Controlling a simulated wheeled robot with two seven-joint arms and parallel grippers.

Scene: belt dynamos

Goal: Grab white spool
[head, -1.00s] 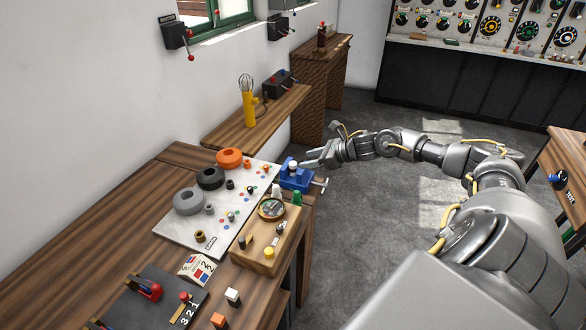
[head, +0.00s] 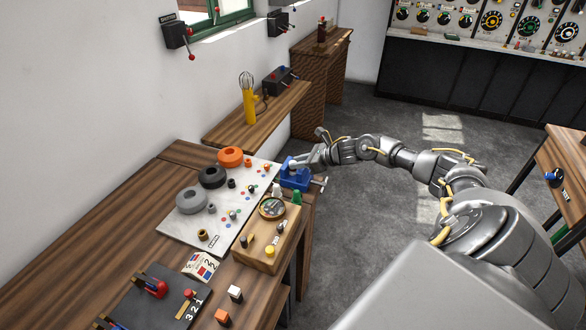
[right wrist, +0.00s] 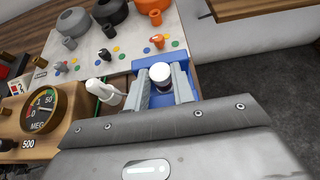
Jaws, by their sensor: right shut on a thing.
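The white spool (right wrist: 160,72) shows in the right wrist view as a short round piece with a pale top and a darker band below. It sits between the two fingers of my right gripper (right wrist: 163,82), which is shut on it. The spool is at the blue vise (right wrist: 190,95); I cannot tell whether it still touches it. In the head view my right gripper (head: 295,164) is over the blue vise (head: 297,179) at the bench's right end, and the spool is mostly hidden by the fingers. My left gripper is not in view.
A white-capped piece (right wrist: 103,90) and a green piece (head: 297,197) stand close to the vise. A wooden meter box (head: 264,247) is in front. A pale board (head: 175,232) holds grey, black and orange rings. Open floor lies to the right.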

